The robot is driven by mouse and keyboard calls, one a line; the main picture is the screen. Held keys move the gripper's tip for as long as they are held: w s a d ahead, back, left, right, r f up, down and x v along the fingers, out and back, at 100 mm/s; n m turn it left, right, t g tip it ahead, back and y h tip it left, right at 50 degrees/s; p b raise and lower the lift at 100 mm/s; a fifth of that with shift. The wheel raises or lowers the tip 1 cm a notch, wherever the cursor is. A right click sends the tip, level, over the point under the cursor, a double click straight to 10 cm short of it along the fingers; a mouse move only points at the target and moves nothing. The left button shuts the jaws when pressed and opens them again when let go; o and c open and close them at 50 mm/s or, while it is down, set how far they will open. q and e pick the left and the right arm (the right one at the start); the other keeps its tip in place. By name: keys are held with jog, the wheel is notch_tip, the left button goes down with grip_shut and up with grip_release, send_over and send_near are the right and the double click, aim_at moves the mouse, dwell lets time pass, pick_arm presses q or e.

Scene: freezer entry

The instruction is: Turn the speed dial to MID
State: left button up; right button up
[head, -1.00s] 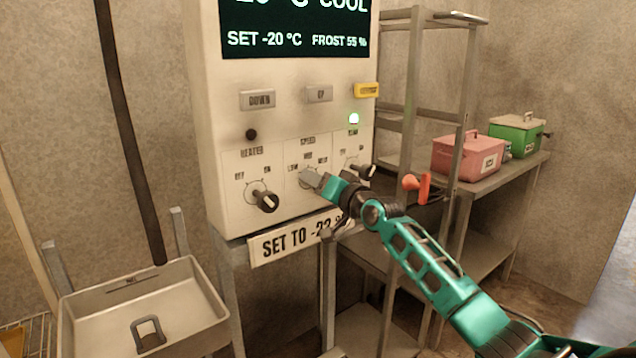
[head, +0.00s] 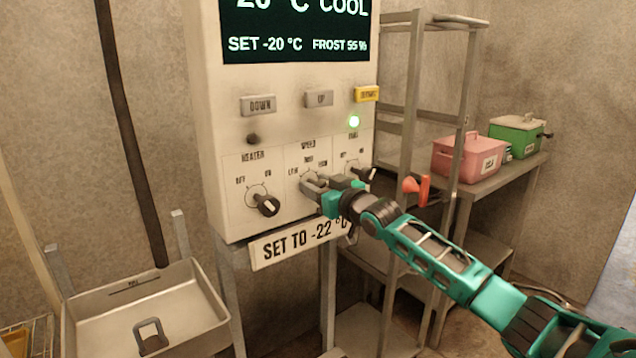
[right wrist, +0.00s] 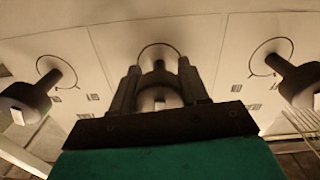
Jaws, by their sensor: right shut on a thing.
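The speed dial shows in the right wrist view (right wrist: 158,90) as a dark knob with a pale pointer mark, in the middle of three dials. My right gripper (right wrist: 157,85) has its two fingers shut on either side of this knob. In the head view, my right gripper (head: 315,187) is at the SPEED section of the white control panel (head: 232,200). It hides most of the dial there, so I cannot tell exactly which mark the pointer faces. Marks for LOW, MID and HIGH stand above it. My left gripper is not in view.
The heater dial (head: 265,204) is left of the speed dial, and another dial (head: 365,174) is close on its right. A sign reading SET TO -22 °C (head: 290,245) hangs below. A metal tray (head: 215,320) stands lower left; pink (head: 465,157) and green (head: 515,135) boxes are on the right shelf.

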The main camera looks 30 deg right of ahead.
jog(key=shift+r+n, duration=0.1)
jog(key=shift+n, duration=0.7)
jog(key=o, duration=1)
jog(key=shift+o, duration=0.2)
jog(key=shift+s, duration=0.55)
jog(key=s+d, duration=0.1)
jog(key=s, duration=1)
jog(key=shift+s, duration=0.4)
